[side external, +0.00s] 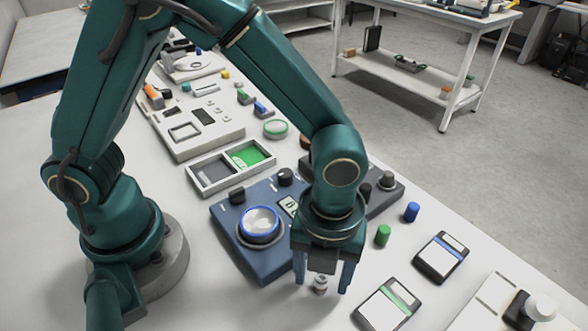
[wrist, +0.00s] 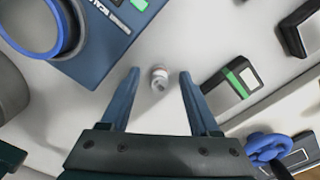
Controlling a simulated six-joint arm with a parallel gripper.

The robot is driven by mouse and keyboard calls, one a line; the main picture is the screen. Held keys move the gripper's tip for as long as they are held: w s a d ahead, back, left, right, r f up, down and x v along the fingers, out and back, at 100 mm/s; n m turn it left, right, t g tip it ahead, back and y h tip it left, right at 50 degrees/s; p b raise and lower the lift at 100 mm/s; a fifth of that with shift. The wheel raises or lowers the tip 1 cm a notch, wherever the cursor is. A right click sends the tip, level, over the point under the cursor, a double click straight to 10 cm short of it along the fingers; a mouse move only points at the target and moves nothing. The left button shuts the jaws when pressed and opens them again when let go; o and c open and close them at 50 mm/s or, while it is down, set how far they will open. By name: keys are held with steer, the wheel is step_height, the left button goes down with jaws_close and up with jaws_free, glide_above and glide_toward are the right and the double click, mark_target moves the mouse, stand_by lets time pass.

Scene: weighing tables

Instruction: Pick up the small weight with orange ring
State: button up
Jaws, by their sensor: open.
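A small pale grey weight (side external: 320,284) stands on the white table just in front of the blue scale. It also shows in the wrist view (wrist: 159,79) near the middle. An orange ring on it cannot be made out at this size. My gripper (side external: 321,287) is open and points down, with one blue finger on each side of the weight. In the wrist view the fingertips (wrist: 160,72) are apart from the weight, with a gap on both sides.
A blue scale (side external: 226,214) with a round blue-rimmed pan stands left of my gripper. A green-striped pocket scale (side external: 380,310) lies close on the right. A blue-striped pocket scale (side external: 441,256), a green cylinder (side external: 383,236) and a blue cylinder (side external: 412,212) are farther right.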

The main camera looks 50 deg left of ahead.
steer(key=shift+f, duration=0.3)
steer(key=shift+c, duration=0.4)
jaws_close()
steer(key=shift+r, duration=0.1)
